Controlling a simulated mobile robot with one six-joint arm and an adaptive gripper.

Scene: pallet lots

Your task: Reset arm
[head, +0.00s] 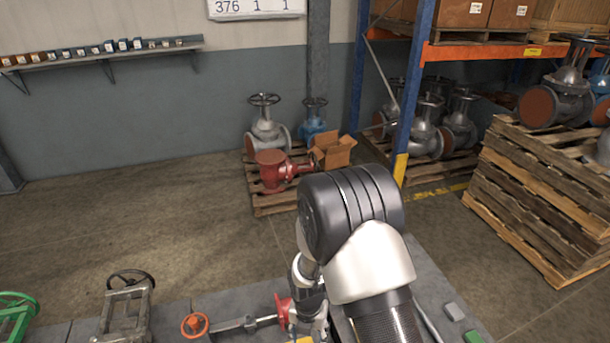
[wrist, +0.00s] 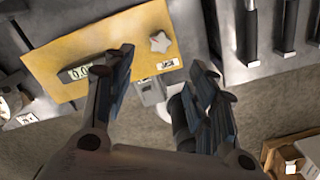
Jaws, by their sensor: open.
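My arm (head: 355,225) rises in front of the body in the head view, with a black ribbed joint and a white link bent over the grey work surface. My gripper is not clearly seen in the head view. In the wrist view my gripper (wrist: 158,84) has its two dark fingers spread apart, with nothing held between them. A small grey block (wrist: 150,92) shows in the gap between the fingers.
The work surface (head: 172,318) carries a red handwheel (head: 195,325) and a dark handwheel (head: 131,279). Dark-handled tools (wrist: 250,30) lie at upper right in the wrist view. Pallets with valves (head: 265,135) and a stacked pallet pile (head: 540,200) stand behind. Floor at left is clear.

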